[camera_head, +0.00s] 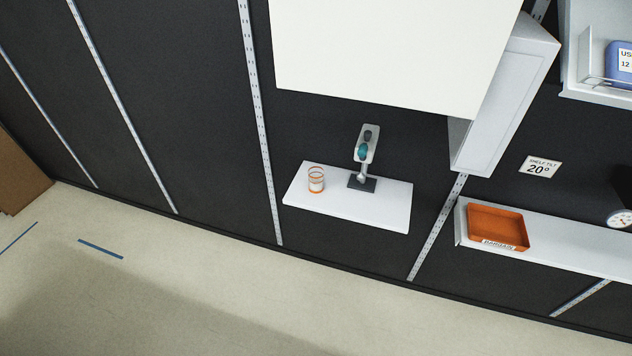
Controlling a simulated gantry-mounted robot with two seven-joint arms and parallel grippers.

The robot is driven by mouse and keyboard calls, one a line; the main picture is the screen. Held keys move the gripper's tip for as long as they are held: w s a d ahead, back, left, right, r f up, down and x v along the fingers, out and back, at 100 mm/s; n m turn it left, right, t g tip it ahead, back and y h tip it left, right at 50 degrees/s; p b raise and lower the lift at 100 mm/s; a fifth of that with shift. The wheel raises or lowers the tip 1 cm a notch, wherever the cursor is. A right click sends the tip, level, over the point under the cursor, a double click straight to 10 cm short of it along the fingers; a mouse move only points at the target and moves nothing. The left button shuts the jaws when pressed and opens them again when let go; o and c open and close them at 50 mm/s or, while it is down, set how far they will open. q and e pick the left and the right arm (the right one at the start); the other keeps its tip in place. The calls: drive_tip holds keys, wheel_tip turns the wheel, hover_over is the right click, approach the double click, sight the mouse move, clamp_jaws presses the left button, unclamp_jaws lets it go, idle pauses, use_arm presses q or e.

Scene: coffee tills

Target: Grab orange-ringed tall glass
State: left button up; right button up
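A small clear glass with orange rings (316,179) stands upright on the left part of a white wall shelf (390,212). Its lower part looks white or filled. It stands apart from the grey device to its right. Neither of my grippers shows in the head view.
A grey device with teal parts (365,152) stands on the same shelf. A large white panel (390,50) and a white box (505,95) hang above. At right, another shelf (575,248) holds an orange tray (497,226). The floor (200,290) in front is clear.

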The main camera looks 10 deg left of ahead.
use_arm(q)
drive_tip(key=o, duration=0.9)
